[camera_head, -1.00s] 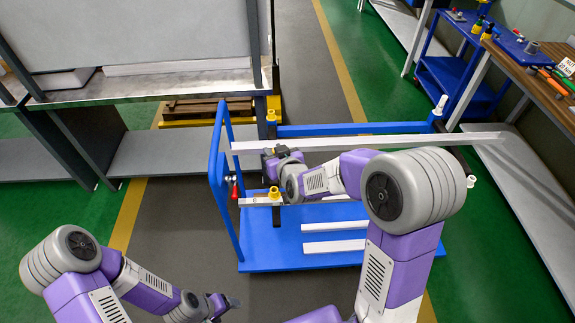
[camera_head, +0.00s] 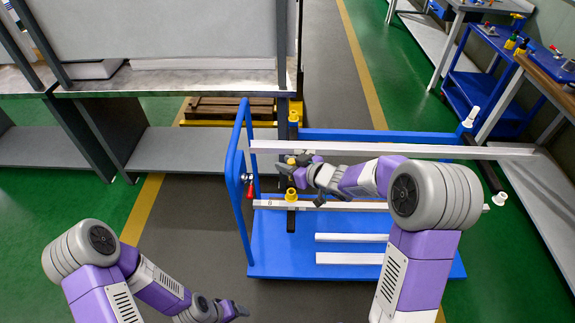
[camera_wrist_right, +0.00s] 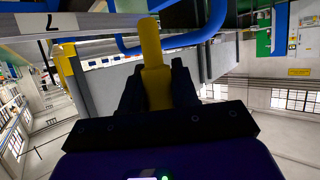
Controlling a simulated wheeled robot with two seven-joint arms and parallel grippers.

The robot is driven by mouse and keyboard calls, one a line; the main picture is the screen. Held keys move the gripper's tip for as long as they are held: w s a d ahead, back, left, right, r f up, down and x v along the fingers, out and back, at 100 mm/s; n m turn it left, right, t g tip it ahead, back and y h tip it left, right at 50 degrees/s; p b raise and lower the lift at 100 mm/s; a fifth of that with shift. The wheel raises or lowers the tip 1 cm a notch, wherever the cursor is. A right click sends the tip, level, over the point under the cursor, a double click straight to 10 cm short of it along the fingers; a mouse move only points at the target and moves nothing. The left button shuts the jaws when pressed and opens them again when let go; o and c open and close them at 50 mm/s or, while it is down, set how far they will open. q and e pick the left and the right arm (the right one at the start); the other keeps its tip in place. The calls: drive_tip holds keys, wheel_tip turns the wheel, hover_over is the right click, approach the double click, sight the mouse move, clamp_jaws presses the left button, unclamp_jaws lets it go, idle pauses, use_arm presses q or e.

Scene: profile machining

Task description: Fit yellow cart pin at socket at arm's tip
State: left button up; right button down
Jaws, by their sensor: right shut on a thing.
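My right gripper (camera_head: 293,168) is shut on a yellow pin (camera_wrist_right: 152,55), which stands out between its dark fingers in the right wrist view. In the head view it is above the left end of the blue cart (camera_head: 350,258), between two long pale profiles. Another yellow piece (camera_head: 291,195) sits on a dark crossbar (camera_head: 291,222) at the lower profile, just below the gripper. A further yellow piece (camera_head: 293,117) stands at the upper left of the cart. I cannot make out a socket. My left gripper (camera_head: 230,311) is low, left of the cart, its jaws too small to judge.
The upper profile (camera_head: 400,151) runs across the cart to the right. The cart's blue handle (camera_head: 239,190) rises at its left end. Two short white bars (camera_head: 350,258) lie on the deck. A shelf unit (camera_head: 190,149) stands behind left.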

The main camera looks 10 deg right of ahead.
drive_tip(key=b, duration=0.4)
hover_over(288, 183)
drive_tip(key=s, duration=0.2)
drive_tip(key=shift+s+a+f, duration=0.1)
drive_tip(key=shift+a+f, duration=0.1)
drive_tip(key=shift+f, duration=1.1)
drive_tip(key=shift+a+f, duration=0.15)
drive_tip(key=shift+f, duration=1.1)
drive_tip(key=shift+p, duration=0.35)
drive_tip(key=shift+f+b, duration=1.65)
drive_tip(key=shift+f, duration=0.25)
drive_tip(key=c, duration=0.8)
unclamp_jaws()
